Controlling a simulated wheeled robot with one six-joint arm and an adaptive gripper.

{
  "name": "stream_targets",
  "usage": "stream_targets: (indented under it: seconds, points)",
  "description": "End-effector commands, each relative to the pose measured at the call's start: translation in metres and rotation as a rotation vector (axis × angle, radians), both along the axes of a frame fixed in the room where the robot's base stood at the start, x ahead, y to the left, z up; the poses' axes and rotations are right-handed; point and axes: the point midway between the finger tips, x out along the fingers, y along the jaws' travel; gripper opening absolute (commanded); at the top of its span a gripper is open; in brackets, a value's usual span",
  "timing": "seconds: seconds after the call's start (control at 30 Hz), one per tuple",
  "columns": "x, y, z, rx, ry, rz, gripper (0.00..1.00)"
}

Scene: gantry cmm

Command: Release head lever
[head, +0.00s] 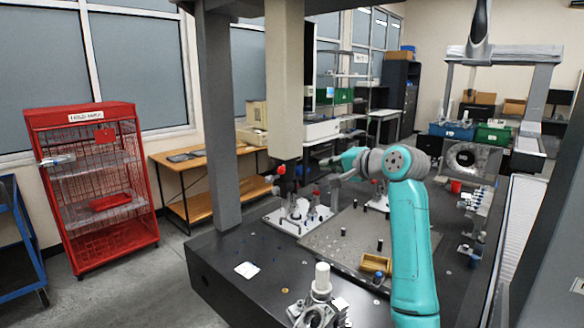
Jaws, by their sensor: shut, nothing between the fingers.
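The beige vertical column (285,85) of the gantry machine hangs over the dark table, with a black probe head (289,178) at its lower end. A small red knob (281,169) shows on the left side of this head and looks like the end of the head lever. The lever's exact position is too small to tell. My gripper (326,162), at the end of my teal arm, is to the right of the head. It is shut and empty, with a visible gap between it and the red knob.
Below the head is a white plate (283,221) with clamps, beside a grey plate (340,240) with small posts and a wooden tray (376,263). A metal fixture (320,305) stands at the front. A dark upright (222,120) rises left of the column. A red cage rack (95,185) stands at left.

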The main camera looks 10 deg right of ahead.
Motion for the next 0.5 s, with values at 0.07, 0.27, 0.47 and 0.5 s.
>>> stream_targets:
  seconds: [0.07, 0.27, 0.47, 0.5]
  points:
    - [0.0, 0.0, 0.0, 0.0, 0.0, 0.0, 0.0]
    - [0.002, 0.001, -0.001, 0.0, 0.0, 0.001, 0.0]
    - [0.019, 0.01, -0.006, 0.0, 0.002, 0.003, 0.0]
    - [0.025, 0.012, -0.008, 0.001, 0.002, 0.002, 0.0]
